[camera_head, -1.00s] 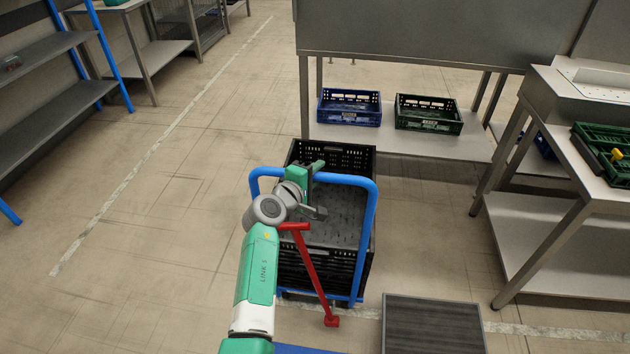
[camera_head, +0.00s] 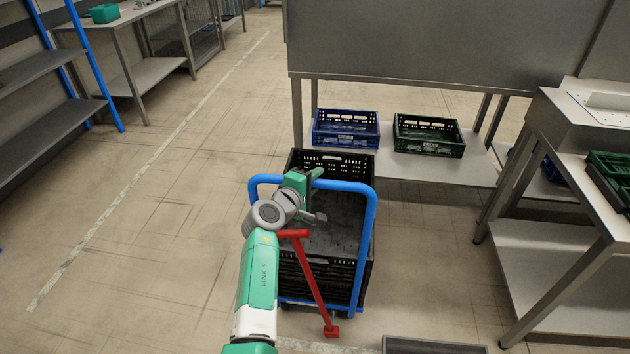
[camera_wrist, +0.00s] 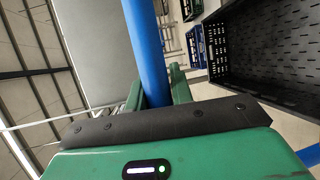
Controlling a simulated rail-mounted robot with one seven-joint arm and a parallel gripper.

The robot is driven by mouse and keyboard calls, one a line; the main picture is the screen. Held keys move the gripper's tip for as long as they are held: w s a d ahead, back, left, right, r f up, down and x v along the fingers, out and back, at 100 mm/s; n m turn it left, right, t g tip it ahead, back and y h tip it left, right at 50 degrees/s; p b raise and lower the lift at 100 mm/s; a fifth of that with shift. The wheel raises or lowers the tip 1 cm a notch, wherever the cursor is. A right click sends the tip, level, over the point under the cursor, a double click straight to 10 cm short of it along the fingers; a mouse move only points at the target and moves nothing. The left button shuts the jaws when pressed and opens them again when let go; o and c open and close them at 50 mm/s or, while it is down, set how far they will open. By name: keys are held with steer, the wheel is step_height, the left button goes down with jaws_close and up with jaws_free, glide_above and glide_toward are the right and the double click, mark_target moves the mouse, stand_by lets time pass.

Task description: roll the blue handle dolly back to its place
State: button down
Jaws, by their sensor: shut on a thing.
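The dolly with the blue handle (camera_head: 368,225) stands on the floor in front of me and carries stacked black crates (camera_head: 362,252). My gripper (camera_head: 312,178) is at the top bar of the handle. In the wrist view the blue bar (camera_wrist: 148,60) runs between my green fingers (camera_wrist: 158,88), which are shut on it. A red T-shaped bar (camera_head: 316,285) slants down on the near side of the dolly. My arm hides part of the handle's left side and of the crates.
A blue crate (camera_head: 346,130) and a green crate (camera_head: 428,135) stand on a low shelf beyond the dolly. Metal tables (camera_head: 570,165) stand at the right. The floor at left (camera_head: 150,240) is clear.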

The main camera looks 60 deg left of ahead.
steer(key=shift+f, duration=0.2)
steer(key=c, duration=1.4)
jaws_free()
steer(key=shift+o, duration=0.8)
steer(key=shift+w+a+r, duration=0.15)
steer(key=shift+r, duration=0.05)
steer(key=p+v, duration=0.4)
steer(key=v, duration=0.4)
